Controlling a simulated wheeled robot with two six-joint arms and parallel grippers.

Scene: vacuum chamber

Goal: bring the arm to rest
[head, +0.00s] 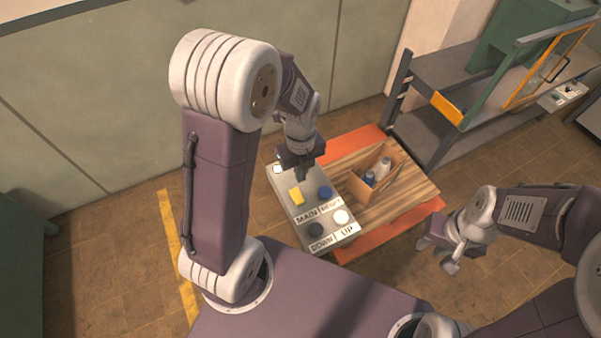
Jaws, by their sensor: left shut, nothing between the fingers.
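My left arm rises at the left and reaches over a grey control panel (284,212). My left gripper (303,176) is shut and empty, pointing down at the panel's far end. It is close above the panel near a yellow button (297,197) and a blue button (325,192); I cannot tell whether it touches. A white button (341,216) and a dark button (315,230) sit at the near end, by the labels UP and DOWN. My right gripper (437,256) hangs open and empty at the right, apart from the table.
A grey bench (428,135) with a green and orange-framed machine (545,70) is at the back right. Floor is open at the left.

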